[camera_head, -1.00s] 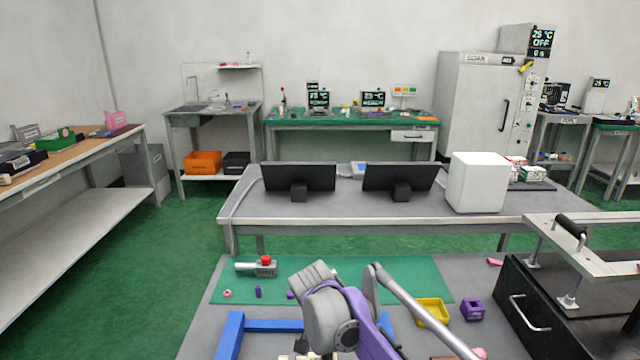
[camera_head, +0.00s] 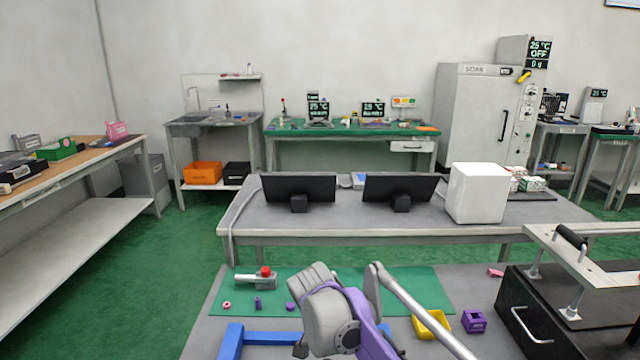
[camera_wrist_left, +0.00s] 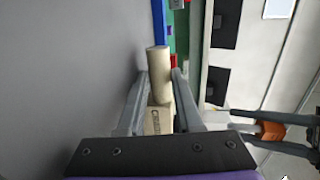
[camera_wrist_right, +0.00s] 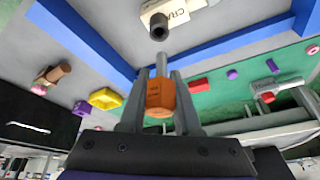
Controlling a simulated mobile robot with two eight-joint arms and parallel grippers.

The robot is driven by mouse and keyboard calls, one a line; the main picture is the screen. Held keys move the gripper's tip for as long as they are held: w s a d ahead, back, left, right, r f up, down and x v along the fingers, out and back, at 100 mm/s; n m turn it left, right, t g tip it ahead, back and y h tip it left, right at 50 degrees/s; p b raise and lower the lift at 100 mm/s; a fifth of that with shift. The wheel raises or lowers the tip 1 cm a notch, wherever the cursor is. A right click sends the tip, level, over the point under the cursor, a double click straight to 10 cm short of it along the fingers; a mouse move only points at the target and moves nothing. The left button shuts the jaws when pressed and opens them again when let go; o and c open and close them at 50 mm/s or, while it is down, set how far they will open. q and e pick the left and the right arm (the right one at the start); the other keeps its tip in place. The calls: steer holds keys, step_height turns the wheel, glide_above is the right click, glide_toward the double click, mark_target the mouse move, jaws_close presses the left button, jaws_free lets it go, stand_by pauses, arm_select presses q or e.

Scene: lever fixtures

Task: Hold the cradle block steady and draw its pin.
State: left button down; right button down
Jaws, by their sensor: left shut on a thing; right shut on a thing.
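The cradle block (camera_wrist_left: 159,118) is cream, with a rounded upper part and a printed label. My left gripper (camera_wrist_left: 161,76) is shut on it in the left wrist view. In the right wrist view the block (camera_wrist_right: 181,9) shows at the top, with a dark round socket facing my right gripper. My right gripper (camera_wrist_right: 160,84) is shut on the orange handle of the pin (camera_wrist_right: 159,99). The pin's grey shaft points at the socket, and its tip appears apart from it. The orange handle also shows in the left wrist view (camera_wrist_left: 271,130). In the head view an arm hides the work.
A blue frame (camera_head: 232,340) lies on the grey table around the work area. A green mat (camera_head: 420,285) holds a grey device with a red knob (camera_head: 264,272) and small purple parts. A yellow bin (camera_head: 430,324) and purple holder (camera_head: 474,321) stand to the right, beside a black cabinet (camera_head: 530,318).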

arm_select(q)
steer(key=c, duration=0.5)
jaws_free()
steer(key=shift+s, duration=0.1)
